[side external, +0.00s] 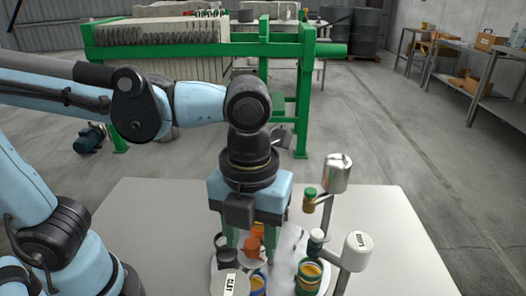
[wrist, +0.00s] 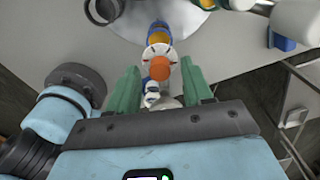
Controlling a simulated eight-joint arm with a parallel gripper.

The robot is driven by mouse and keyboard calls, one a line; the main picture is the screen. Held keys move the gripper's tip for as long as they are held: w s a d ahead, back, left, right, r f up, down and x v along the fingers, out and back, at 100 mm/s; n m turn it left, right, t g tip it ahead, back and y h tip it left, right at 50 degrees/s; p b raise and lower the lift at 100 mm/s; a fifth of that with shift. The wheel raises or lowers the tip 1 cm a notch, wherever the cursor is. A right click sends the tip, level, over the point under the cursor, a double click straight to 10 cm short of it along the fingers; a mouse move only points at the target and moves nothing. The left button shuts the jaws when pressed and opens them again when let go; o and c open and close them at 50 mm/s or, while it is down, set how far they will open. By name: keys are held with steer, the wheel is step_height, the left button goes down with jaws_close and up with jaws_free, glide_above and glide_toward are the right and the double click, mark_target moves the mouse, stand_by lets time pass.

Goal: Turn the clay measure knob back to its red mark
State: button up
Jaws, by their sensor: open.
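A white canister top with a label that seems to read CLAY (side external: 229,284) stands at the bottom of the side view, partly cut off. An orange knob (side external: 252,246) shows close to it, and in the wrist view the orange knob (wrist: 160,68) sits over a white round plate (wrist: 158,52).
Other white canisters on posts (side external: 338,172) (side external: 357,250) stand to the right. Jars with yellow contents (side external: 309,276) stand near the front. The pale table (side external: 410,250) is clear at right. A green-framed press (side external: 200,50) stands behind.

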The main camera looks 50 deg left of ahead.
steer(key=shift+f, duration=0.25)
steer(key=shift+c, duration=0.3)
jaws_close()
